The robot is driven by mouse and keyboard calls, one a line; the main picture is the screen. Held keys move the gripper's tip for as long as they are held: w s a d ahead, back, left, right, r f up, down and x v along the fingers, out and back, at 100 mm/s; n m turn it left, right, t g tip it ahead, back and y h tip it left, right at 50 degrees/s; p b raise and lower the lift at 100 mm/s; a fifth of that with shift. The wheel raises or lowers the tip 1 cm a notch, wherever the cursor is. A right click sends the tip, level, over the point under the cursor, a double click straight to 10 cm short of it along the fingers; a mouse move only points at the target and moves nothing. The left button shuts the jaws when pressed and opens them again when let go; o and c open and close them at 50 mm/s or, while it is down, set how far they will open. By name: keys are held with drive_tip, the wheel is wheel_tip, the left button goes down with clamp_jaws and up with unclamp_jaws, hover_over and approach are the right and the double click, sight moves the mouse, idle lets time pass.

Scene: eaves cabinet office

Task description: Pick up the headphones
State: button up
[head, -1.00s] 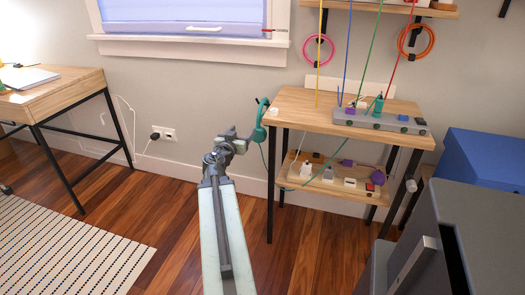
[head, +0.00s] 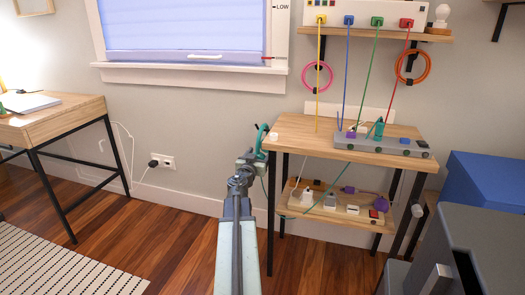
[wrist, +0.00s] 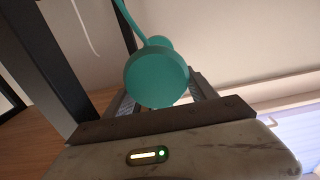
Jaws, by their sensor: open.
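The teal headphones (head: 262,138) hang at the left end of the wooden table, against its side. In the wrist view a round teal ear cup (wrist: 155,76) fills the middle, with the thin band rising from it to the upper left. My gripper (head: 247,160) is just below and left of the headphones in the head view. In the wrist view the fingers of my gripper (wrist: 162,97) are apart, one on each side of the ear cup. The ear cup hides part of the fingers, and I cannot tell whether they touch it.
The wooden table (head: 300,128) holds a grey power strip (head: 390,143) with coloured cords. Its dark leg (head: 271,210) stands close to my gripper. A lower shelf (head: 340,212) carries plugs and adapters. A grey cabinet (head: 480,235) is at right.

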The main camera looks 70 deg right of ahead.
drive_tip(key=shift+w+d, duration=0.1)
drive_tip(key=shift+d, duration=0.65)
drive_tip(key=c, duration=1.3)
drive_tip(key=shift+a+r, duration=0.1)
drive_tip(key=w+a+r+p, duration=0.1)
drive_tip(key=w+a, duration=0.1)
drive_tip(key=w, duration=0.3)
drive_tip(key=w+a+r+p, duration=0.1)
drive_tip(key=w+a, duration=0.1)
drive_tip(key=w, duration=0.4)
drive_tip(key=w+a+r+p, duration=0.1)
drive_tip(key=w, duration=0.5)
drive_tip(key=shift+a+r+p, duration=0.25)
drive_tip(key=shift+a+p, duration=0.1)
drive_tip(key=shift+a, duration=0.05)
